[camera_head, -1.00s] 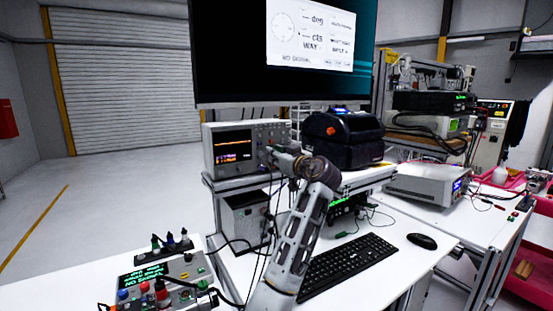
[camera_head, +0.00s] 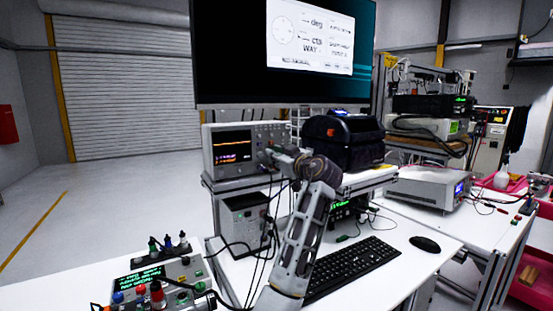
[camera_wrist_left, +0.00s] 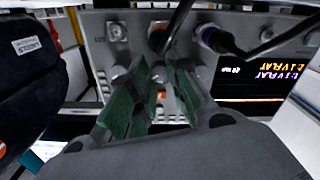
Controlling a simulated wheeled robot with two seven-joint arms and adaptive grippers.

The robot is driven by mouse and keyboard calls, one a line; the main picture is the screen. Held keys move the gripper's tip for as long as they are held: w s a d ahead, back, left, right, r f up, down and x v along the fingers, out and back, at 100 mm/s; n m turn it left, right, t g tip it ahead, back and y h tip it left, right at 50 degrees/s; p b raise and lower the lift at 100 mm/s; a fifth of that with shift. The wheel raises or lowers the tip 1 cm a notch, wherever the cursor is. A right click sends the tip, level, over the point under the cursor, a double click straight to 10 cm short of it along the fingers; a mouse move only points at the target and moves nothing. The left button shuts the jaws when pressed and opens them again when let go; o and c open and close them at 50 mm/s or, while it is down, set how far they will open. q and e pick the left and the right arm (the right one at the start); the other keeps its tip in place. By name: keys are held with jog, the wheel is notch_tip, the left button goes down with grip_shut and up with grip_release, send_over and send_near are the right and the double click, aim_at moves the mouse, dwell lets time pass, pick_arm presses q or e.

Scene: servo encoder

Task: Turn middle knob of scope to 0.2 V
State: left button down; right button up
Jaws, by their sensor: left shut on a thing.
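The scope (camera_head: 228,151) is a light grey box with a lit screen, standing on the raised shelf. My left gripper (camera_head: 266,157) reaches its knob panel from the right. In the left wrist view, the scope panel (camera_wrist_left: 92,52) appears upside down. The green-padded fingers of my left gripper (camera_wrist_left: 156,77) are shut on a small grey knob (camera_wrist_left: 158,74), the middle one of a row. A neighbouring knob (camera_wrist_left: 119,72) shows to the left and another (camera_wrist_left: 204,73) to the right. The knob's pointer and setting cannot be read. My right gripper is out of view.
Cable plugs (camera_wrist_left: 215,38) stick out of the panel close to the fingers. A black case (camera_head: 345,140) stands right of the scope. A large monitor (camera_head: 235,55) hangs above. A keyboard (camera_head: 350,266) and mouse (camera_head: 425,243) lie on the desk below.

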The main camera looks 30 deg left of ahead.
pick_arm(q)
jog(key=c, duration=1.6)
grip_release()
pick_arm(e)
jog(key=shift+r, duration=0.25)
